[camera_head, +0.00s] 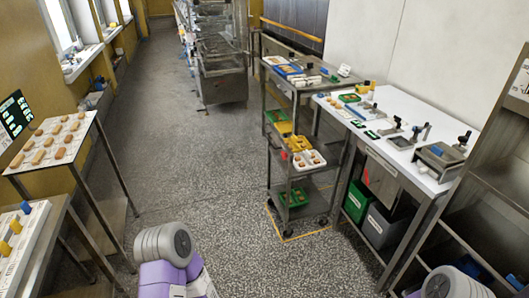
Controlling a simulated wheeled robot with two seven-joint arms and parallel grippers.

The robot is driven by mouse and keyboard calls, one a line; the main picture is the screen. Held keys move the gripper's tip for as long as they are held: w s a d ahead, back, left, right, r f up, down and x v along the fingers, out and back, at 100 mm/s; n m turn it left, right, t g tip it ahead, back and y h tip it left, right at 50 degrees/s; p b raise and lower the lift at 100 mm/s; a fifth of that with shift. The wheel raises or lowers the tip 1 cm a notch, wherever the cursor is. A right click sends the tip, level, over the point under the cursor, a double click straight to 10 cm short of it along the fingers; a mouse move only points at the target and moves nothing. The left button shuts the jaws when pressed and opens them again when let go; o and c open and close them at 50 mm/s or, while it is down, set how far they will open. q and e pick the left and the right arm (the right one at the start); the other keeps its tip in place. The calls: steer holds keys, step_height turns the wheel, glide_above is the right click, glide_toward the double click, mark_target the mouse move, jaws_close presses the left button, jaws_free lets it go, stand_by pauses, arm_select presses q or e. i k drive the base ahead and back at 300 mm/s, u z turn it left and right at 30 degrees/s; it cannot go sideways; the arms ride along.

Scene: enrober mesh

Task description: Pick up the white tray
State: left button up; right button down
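A white tray (319,157) holding brownish pieces sits on a lower shelf of the metal trolley at centre right. A second white container (299,161) lies right beside it, also with contents. I cannot tell whether the two are one divided tray. My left arm shows as a grey and purple link at the bottom centre. A grey part of my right arm shows at the bottom right corner. Neither gripper is in view, and both arms are well away from the trays.
The trolley (293,174) also carries a yellow tray (297,143) and a green crate (294,197). A white-topped workbench (408,170) with tools stands right of it. A table with bread-like pieces (40,157) stands left. The speckled floor (195,170) between is clear.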

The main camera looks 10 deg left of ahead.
mark_target(308, 157)
steer(key=u, duration=0.5)
steer(key=i, duration=2.6)
steer(key=z, duration=0.35)
steer(key=i, duration=0.5)
steer(key=z, duration=0.15)
